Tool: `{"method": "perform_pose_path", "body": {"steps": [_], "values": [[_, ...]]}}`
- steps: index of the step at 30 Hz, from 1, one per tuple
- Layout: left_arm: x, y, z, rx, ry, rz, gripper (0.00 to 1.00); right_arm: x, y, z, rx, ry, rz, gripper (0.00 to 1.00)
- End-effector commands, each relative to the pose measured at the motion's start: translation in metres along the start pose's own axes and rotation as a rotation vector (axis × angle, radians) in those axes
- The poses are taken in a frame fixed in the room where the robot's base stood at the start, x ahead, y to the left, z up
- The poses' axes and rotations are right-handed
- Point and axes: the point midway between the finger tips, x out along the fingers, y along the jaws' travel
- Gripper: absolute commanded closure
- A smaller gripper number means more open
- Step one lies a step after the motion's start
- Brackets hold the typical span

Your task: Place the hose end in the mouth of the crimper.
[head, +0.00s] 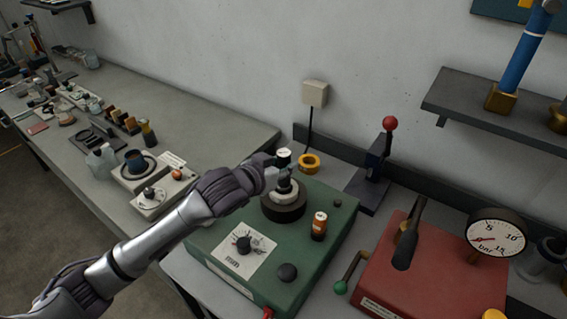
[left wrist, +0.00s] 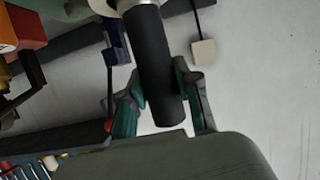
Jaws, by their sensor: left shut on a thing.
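The crimper appears to be the green machine (head: 235,270) with a round dial; a dark ring (head: 284,208) on its top looks like its mouth. My left gripper (head: 277,172) is above this ring, shut on the upright hose end. The black hose piece (left wrist: 157,70) shows between the two fingers in the left wrist view. Its pale collar shows below the gripper in the head view (head: 287,193), over or within the ring. I cannot tell how deep it sits. A white-topped part shows above the fingers. My right gripper is not in view.
A yellow ring (head: 309,163) and a dark press with a red knob (head: 389,124) are behind. A red unit (head: 425,275) with a gauge (head: 496,238) is at right. Small items crowd the left bench.

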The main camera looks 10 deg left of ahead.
Motion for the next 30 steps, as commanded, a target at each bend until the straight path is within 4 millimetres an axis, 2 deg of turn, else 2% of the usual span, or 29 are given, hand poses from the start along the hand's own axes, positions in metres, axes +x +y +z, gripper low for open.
{"method": "perform_pose_path", "body": {"steps": [4, 5, 9, 20, 23, 30], "values": [[0.001, 0.0, 0.002, -0.001, 0.001, 0.0, 1.0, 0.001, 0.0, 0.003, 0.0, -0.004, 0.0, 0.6], [0.001, 0.0, 0.003, -0.001, 0.0, 0.0, 0.66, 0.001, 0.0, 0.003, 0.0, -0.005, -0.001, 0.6], [0.001, 0.0, 0.002, 0.0, 0.0, 0.0, 0.43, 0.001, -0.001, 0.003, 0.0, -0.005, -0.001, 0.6], [-0.001, 0.0, -0.002, 0.001, 0.001, -0.001, 0.43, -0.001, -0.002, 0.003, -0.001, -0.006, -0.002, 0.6], [-0.011, -0.001, 0.001, 0.001, 0.0, -0.002, 0.43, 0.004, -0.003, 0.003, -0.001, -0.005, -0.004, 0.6], [-0.061, 0.0, 0.003, 0.004, 0.0, -0.001, 0.43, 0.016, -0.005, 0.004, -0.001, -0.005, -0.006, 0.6]]}}
